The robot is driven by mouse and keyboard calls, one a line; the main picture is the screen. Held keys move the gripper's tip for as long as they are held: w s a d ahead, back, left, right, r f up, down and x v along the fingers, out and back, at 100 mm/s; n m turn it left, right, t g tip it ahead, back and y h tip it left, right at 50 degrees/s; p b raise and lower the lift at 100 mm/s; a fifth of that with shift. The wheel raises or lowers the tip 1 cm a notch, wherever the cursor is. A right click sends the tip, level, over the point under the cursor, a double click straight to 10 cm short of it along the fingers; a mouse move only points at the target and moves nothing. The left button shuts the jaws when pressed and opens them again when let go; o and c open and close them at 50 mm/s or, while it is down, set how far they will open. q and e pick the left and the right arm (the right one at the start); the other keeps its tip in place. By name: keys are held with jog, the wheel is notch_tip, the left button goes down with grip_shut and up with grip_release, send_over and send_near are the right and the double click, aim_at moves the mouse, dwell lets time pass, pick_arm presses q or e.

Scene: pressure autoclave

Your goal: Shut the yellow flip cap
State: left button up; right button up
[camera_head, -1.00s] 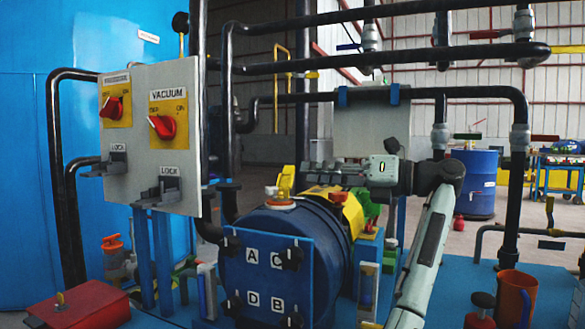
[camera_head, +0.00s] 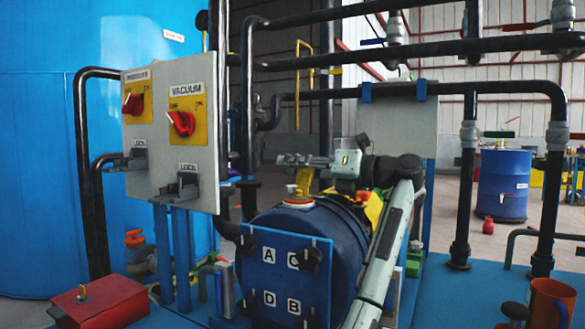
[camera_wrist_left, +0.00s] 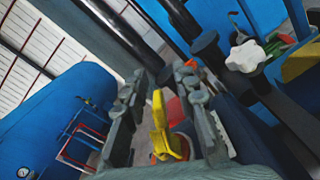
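The yellow flip cap (camera_head: 305,181) stands raised at the orange-and-white filler ring (camera_head: 297,201) on top of the blue drum (camera_head: 327,232). In the left wrist view the yellow cap (camera_wrist_left: 159,125) shows between my fingers, with part of the orange ring (camera_wrist_left: 184,138) beside it. My left gripper (camera_head: 284,160) reaches in from the right, just above the cap, and hides part of its top. In the left wrist view its fingers (camera_wrist_left: 160,80) are spread on both sides of the cap. I cannot tell whether either finger touches it. My right gripper is not in view.
The switch panel (camera_head: 160,140) with red knobs and lock levers stands left of the drum. Dark pipes (camera_head: 400,52) run above and behind. A red box (camera_head: 103,305) is at the lower left, an orange cup (camera_head: 552,303) at the lower right.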

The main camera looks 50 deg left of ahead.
pick_arm(q)
jog(key=shift+a, duration=0.1)
jog(key=shift+c, duration=0.4)
grip_shut()
